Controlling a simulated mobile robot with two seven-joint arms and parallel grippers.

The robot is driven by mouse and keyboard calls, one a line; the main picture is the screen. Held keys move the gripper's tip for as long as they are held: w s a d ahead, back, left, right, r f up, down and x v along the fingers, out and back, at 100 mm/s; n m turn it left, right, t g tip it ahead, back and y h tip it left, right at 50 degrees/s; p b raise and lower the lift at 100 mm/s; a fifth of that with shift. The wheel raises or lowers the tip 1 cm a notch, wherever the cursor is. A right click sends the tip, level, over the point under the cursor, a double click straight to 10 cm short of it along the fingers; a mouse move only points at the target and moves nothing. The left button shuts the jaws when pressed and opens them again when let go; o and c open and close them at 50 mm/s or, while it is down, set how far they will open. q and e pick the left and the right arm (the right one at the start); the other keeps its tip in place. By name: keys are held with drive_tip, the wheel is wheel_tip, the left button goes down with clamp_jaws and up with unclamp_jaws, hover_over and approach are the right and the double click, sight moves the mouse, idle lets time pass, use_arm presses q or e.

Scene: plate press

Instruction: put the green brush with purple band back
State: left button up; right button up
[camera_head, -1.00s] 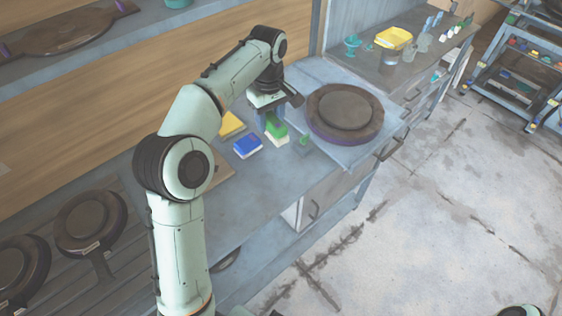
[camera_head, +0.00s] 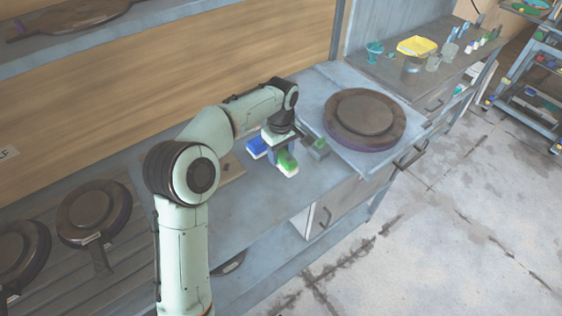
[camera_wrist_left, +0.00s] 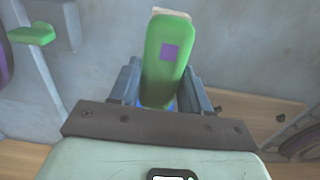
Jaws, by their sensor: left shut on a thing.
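My left gripper (camera_head: 281,150) is shut on the green brush (camera_head: 287,163), just over the counter in the head view. In the left wrist view the green brush (camera_wrist_left: 168,62) with its purple patch sits between the fingers of my left gripper (camera_wrist_left: 162,90), its pale end pointing away. Whether the brush touches the counter is hard to tell. A blue brush (camera_head: 257,147) lies close by on the left. Something blue shows behind the held brush in the wrist view. My right gripper is out of view.
A brown board (camera_wrist_left: 262,112) lies on the counter. The counter front (camera_head: 262,202) is clear.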

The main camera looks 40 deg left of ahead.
sight(281, 161)
use_arm(q)
drive_tip(key=shift+f, duration=1.9)
drive_tip(key=shift+f, duration=0.1)
drive_tip(key=o, duration=1)
drive_tip(key=shift+f+b, duration=0.1)
drive_tip(key=shift+b, duration=0.2)
wheel_tip(281, 161, up, 12)
drive_tip(key=shift+r+p, duration=0.2)
drive_tip(key=shift+p, duration=0.95)
